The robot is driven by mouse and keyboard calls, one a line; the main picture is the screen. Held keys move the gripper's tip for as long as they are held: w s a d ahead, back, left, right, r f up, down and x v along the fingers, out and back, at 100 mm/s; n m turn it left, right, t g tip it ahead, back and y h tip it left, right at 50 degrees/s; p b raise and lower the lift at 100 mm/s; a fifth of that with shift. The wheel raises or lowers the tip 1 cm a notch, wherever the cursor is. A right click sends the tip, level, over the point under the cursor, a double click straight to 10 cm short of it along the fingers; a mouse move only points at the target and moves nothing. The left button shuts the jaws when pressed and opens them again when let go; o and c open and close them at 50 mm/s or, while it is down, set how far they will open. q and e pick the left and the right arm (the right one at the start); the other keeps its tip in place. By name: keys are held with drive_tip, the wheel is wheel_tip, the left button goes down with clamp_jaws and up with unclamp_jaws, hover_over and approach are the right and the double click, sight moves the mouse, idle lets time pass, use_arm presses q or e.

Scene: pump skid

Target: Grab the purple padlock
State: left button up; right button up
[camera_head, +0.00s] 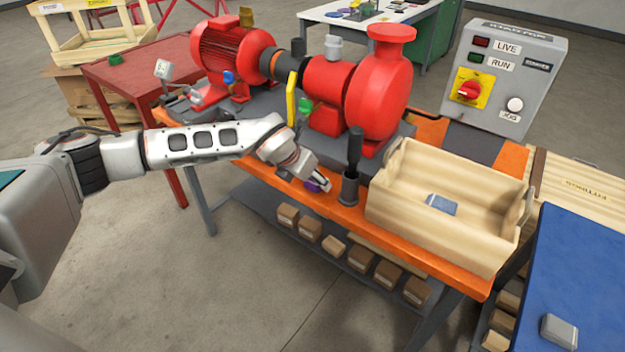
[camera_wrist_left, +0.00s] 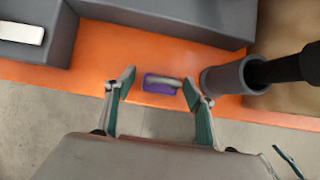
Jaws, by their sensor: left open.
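The purple padlock (camera_wrist_left: 162,85) lies on the orange bench top near its front edge, with its grey shackle across it. In the head view the padlock (camera_head: 313,185) is partly hidden by my left gripper (camera_head: 318,182). In the left wrist view the open fingers of my left gripper (camera_wrist_left: 156,95) stand either side of the padlock, apart from it. Nothing is held.
A grey cup with a black handle (camera_head: 349,188) stands just right of the padlock. A wooden tray (camera_head: 390,212) with a blue-grey item sits further right. The red pump (camera_head: 375,90) and its grey base (camera_wrist_left: 190,14) stand behind.

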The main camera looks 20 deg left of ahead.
use_arm(q)
drive_tip(key=shift+w+f, duration=0.15)
drive_tip(key=shift+f, duration=0.15)
drive_tip(key=c, duration=1.3)
drive_tip(key=shift+r, duration=0.15)
